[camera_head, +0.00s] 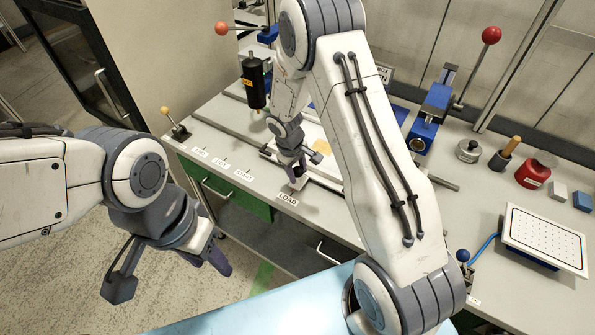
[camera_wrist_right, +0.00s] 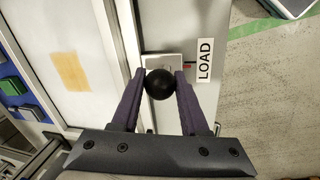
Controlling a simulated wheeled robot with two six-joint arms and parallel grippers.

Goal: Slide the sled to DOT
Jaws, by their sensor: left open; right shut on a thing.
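The sled's black ball knob (camera_wrist_right: 160,84) sits between the fingers of my right gripper (camera_head: 297,178), which is shut on it beside the LOAD label (camera_head: 288,199). The right wrist view shows this gripper (camera_wrist_right: 159,74) and the LOAD label (camera_wrist_right: 204,60) just right of it. The sled's pale plate (camera_wrist_right: 80,45) carries an orange-tan patch (camera_wrist_right: 71,71). In the head view my right arm hides much of the sled. Several small labels (camera_head: 220,163) run along the bench edge to the left; I cannot read DOT for sure. My left gripper (camera_head: 170,274) is open and empty, off the bench.
A black cylindrical tool (camera_head: 254,82) stands above the bench behind the labels. A yellow-knobbed lever (camera_head: 175,124) is at the bench's left end. A red-knobbed blue press (camera_head: 432,115), a red container (camera_head: 533,172) and a white perforated plate (camera_head: 545,238) are at right.

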